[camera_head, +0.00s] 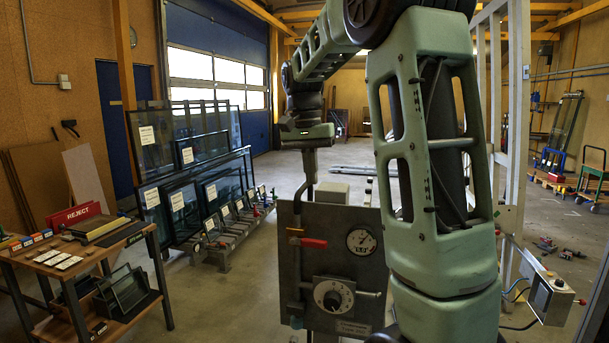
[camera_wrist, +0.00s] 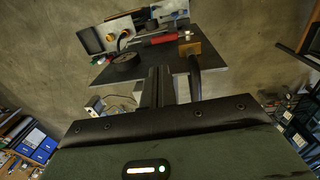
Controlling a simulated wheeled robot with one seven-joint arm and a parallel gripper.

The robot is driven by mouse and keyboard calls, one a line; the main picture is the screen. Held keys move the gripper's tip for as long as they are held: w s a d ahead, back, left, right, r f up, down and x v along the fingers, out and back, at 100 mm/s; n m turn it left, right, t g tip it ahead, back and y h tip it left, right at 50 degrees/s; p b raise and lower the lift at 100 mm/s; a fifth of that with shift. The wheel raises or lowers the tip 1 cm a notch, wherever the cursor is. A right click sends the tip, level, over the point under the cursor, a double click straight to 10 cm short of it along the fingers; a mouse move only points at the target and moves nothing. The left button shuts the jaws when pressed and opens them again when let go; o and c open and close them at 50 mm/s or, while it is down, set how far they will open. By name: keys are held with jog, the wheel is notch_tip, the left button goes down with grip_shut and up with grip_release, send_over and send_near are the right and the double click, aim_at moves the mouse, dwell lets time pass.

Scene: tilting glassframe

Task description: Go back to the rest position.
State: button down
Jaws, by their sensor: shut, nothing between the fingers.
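My gripper (camera_head: 309,170) points straight down near the middle of the head view, just above the top of a dark grey valve panel (camera_head: 322,222). Its two slim fingers (camera_wrist: 159,72) are together in the wrist view, with nothing held. The panel has a red lever (camera_head: 312,243), a round gauge (camera_head: 361,241) and a dial knob (camera_head: 333,296). In the wrist view the red lever (camera_wrist: 163,38) lies beyond the fingertips, apart from them. Whether the fingers touch the nearby pipe cannot be told. My arm covers the panel's right side in the head view.
A wooden bench (camera_head: 95,262) with a red REJECT sign (camera_head: 75,215) stands at left. Framed glass panes (camera_head: 185,155) lean on a rack behind it. A pale metal frame (camera_head: 518,120) stands close to my arm's right. Open floor lies beyond the panel.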

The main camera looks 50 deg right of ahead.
jog(key=shift+r, duration=0.2)
jog(key=a+f+n+b, duration=0.1)
jog(key=a+f+n, duration=0.25)
jog(key=a, duration=0.55)
jog(key=a+f+n+t+b, duration=0.1)
jog(key=a+f+n, duration=0.25)
jog(key=a, duration=0.55)
jog(key=a+f+n+b, duration=0.1)
jog(key=a+f+n, duration=0.25)
jog(key=a, duration=0.55)
jog(key=s+a+f+n, duration=0.5)
jog(key=s+a+f, duration=0.1)
jog(key=s+a, duration=0.1)
jog(key=s+a+f+n+y+b, duration=0.1)
jog(key=s+a+f+n, duration=0.4)
jog(key=s+a, duration=0.3)
jog(key=shift+s+a+f+n+b, duration=0.2)
jog(key=shift+s+f+n+b, duration=0.25)
jog(key=shift+s, duration=0.65)
